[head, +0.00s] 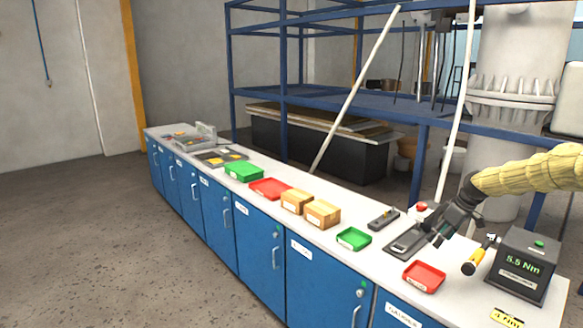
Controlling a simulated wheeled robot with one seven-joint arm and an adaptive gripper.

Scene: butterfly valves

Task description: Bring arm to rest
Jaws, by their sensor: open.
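My arm, in a yellow sleeve, reaches in from the right edge of the head view. My gripper (436,238) is dark and hangs low over the white worktop (335,238), just above or beside a dark flat fixture (409,241). It is open, and I see nothing held in it. I cannot tell whether the fingertips touch the fixture. A red round part (421,206) shows just behind the gripper, partly hidden.
A torque box reading 5.5 Nm (522,264) and a yellow-handled tool (474,262) stand right of the gripper. A red tray (424,277) lies in front; a green tray (354,239) and cardboard boxes (321,214) lie left. Blue shelving (350,101) stands behind.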

